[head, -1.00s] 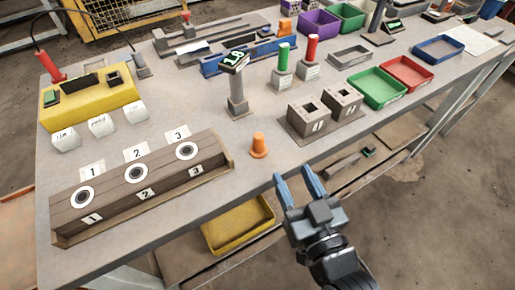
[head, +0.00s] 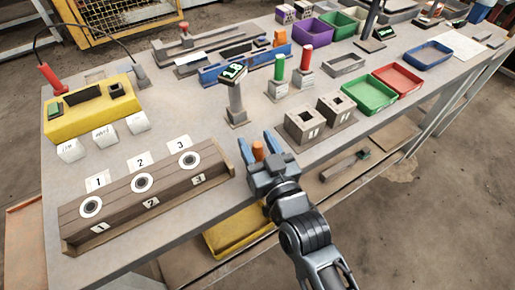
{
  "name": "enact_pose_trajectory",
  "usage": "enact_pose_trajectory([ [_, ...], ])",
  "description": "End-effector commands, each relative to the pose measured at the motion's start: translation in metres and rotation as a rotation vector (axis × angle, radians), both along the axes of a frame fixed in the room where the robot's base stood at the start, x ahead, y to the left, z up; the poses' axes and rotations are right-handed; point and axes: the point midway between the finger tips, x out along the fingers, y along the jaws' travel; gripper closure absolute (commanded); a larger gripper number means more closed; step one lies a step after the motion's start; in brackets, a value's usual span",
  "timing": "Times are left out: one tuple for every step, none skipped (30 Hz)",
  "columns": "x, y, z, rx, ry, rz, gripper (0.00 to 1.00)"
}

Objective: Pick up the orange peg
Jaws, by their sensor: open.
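The orange peg (head: 258,151) stands on the grey table near its front edge, to the right of the wooden block with numbered holes. Only its upper part shows, because my gripper hides its base. My gripper (head: 257,143) is open, with its blue fingers seen on either side of the peg. From this view I cannot tell whether the fingers touch it.
The wooden block (head: 150,207) with three numbered holes lies to the left. A post with a small display (head: 236,103) stands behind the peg. Two hollow grey blocks (head: 305,124) stand to the right, with green (head: 369,106) and red trays beyond. A yellow bin (head: 238,232) is below the table edge.

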Motion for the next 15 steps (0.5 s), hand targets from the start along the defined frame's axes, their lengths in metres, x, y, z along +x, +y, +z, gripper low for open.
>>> enact_pose_trajectory([
  [0.0006,0.0002,-0.0003,0.000,0.000,0.000,0.48],
  [0.0005,0.0001,-0.0005,0.000,0.000,0.000,0.48],
  [0.0004,0.0001,-0.0006,0.000,0.000,0.000,0.48],
  [0.0003,0.0001,-0.0005,0.000,0.000,0.000,0.48],
  [0.0003,0.0001,-0.0005,0.000,0.000,0.000,0.48],
  [0.0002,0.0000,-0.0005,0.000,0.000,0.000,0.49],
  [0.0002,0.0000,-0.0004,0.000,0.000,0.000,0.52],
  [0.0002,0.0000,-0.0004,0.000,0.000,0.000,0.55],
  [0.0001,0.0000,-0.0004,0.000,0.000,0.000,0.59],
  [0.0001,0.0000,-0.0004,0.000,0.000,0.000,0.62],
  [0.0001,0.0000,-0.0004,0.000,0.000,0.000,0.65],
  [0.0001,0.0000,-0.0003,0.000,0.000,0.000,0.69],
  [0.0001,0.0000,-0.0003,0.000,0.000,0.000,0.71],
  [0.0000,0.0000,-0.0003,0.000,0.000,0.000,0.74],
  [0.0000,-0.0001,-0.0003,0.000,0.000,0.000,0.78],
])
